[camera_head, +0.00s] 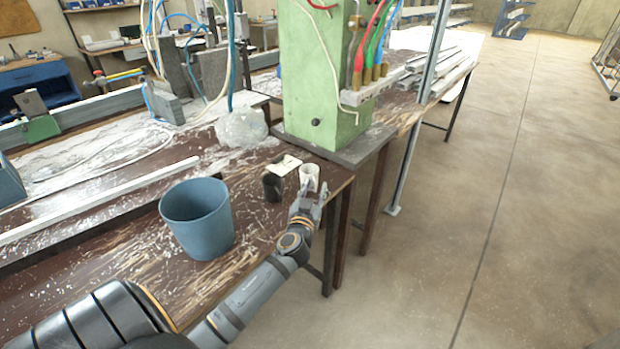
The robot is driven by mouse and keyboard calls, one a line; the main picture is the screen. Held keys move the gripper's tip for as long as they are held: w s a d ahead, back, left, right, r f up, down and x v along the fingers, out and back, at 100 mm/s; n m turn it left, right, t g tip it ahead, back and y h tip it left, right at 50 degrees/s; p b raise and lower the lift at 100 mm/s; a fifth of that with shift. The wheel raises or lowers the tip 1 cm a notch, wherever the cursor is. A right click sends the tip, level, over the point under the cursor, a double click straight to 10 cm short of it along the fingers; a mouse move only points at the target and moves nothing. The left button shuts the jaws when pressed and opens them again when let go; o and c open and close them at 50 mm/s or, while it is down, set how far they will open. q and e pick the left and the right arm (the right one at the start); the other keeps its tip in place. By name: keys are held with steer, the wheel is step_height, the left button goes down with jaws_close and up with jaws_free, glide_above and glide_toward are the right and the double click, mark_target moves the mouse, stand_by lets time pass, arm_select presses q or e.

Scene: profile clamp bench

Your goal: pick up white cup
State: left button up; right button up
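The white cup (309,174) stands upright near the right edge of the brown workbench, close to the foot of the green machine. My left gripper (310,192) is at the near side of the cup, and its fingers overlap the cup's lower part in the picture. Whether the fingers touch the cup or are closed on it cannot be told at this size. My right gripper is not in view.
A black cup (273,186) with a pale piece above it stands just left of the white cup. A blue bucket (198,222) stands on the bench (120,262) further left. The green machine (318,75) rises behind the cups. Open floor lies right.

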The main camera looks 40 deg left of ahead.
arm_select(q)
steer(key=shift+s, duration=0.1)
steer(key=shift+c, duration=0.4)
jaws_close()
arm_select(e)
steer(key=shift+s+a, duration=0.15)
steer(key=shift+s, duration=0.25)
arm_select(q)
steer(key=shift+r, duration=0.15)
